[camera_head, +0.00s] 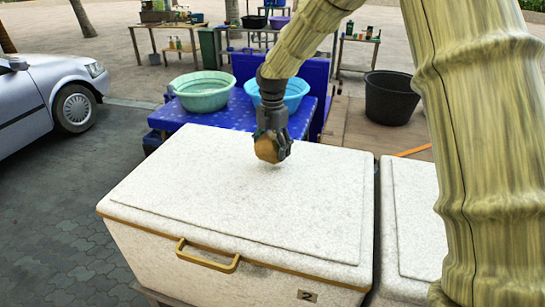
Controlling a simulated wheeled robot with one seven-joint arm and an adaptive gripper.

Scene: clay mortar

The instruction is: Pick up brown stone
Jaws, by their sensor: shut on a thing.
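The brown stone (266,149) is between the fingers of my gripper (272,150), above the white lid of a large cooler box (190,190). The gripper points down and is shut on the stone. The stone looks rounded and tan-brown, and its right side is partly covered by a dark finger. A faint shadow lies on the lid under it. The stone appears slightly above the lid, though the exact gap is hard to tell.
A second white box (415,225) stands at the right. Behind are a blue table (215,127) with a green basin (203,92) and a light-blue basin (295,92), and a black tub (390,97). A silver car (40,100) is at the left. The lid around the gripper is clear.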

